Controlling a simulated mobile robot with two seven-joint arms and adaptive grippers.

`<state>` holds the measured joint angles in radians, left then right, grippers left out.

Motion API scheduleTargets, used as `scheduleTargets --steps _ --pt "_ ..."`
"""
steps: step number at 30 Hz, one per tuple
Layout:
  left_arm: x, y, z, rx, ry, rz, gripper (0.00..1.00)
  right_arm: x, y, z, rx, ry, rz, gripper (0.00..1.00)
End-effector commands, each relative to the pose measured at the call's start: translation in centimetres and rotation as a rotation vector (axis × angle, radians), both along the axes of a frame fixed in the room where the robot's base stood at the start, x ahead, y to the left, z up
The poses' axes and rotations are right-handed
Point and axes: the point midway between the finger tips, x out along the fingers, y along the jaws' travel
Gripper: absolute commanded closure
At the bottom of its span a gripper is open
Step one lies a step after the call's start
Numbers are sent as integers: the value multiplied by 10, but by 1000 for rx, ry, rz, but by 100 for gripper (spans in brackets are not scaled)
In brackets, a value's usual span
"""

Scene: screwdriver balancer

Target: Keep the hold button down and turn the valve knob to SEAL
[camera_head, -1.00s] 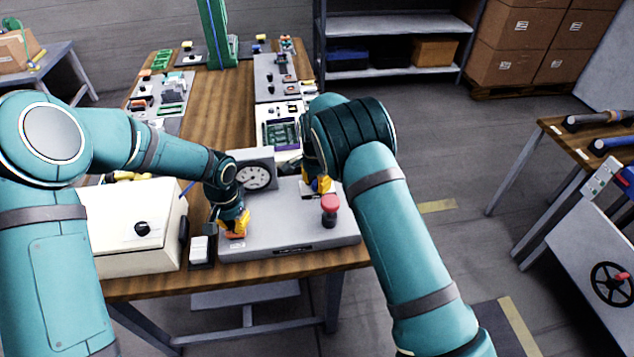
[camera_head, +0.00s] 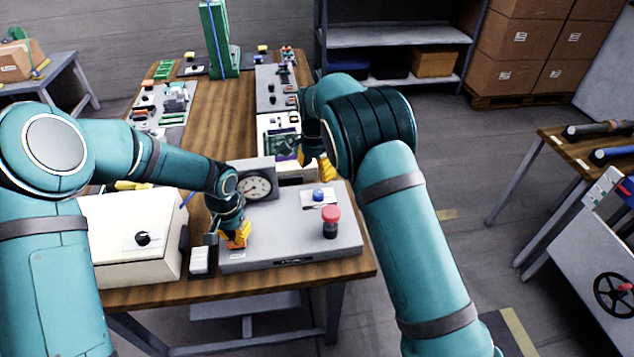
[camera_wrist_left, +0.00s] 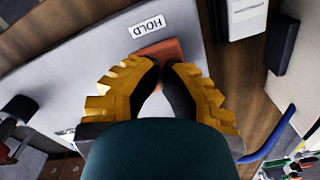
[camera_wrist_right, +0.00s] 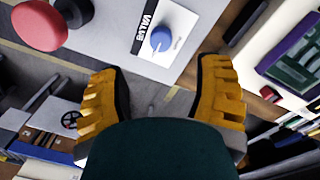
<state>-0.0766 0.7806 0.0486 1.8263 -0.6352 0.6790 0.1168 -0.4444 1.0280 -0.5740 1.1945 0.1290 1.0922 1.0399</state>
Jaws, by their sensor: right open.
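The blue valve knob (camera_head: 318,195) stands on a white plate on the grey panel (camera_head: 285,225). The right wrist view shows the knob (camera_wrist_right: 161,40) beside a VALVE label, with a white pointer mark; position lettering is not legible. My right gripper (camera_head: 318,166) is open and empty, above and behind the knob, apart from it. My left gripper (camera_head: 238,240) is shut, fingertips down at the panel's front left corner. In the left wrist view, its tips are over the orange-red hold button (camera_wrist_left: 160,52), beside the HOLD label (camera_wrist_left: 147,26). The tips partly hide the button; its depth cannot be told.
A red mushroom button (camera_head: 331,215) stands on the panel in front of the knob. A dial gauge (camera_head: 254,187) stands at the panel's back left. A white box (camera_head: 130,245) with a black knob is left of the panel. Open floor lies right of the table.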

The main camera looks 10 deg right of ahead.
Motion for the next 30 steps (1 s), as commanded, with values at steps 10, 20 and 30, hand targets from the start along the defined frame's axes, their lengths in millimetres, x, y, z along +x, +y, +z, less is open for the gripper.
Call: scheduleTargets --steps 10,20,30 --pt "-1 1 -1 1 2 0 100 1 1 25 0 1 0 35" --pt "-1 1 1 1 2 0 100 1 1 26 0 1 0 35" --pt "0 0 29 0 1 1 100 1 1 44 0 1 0 35"
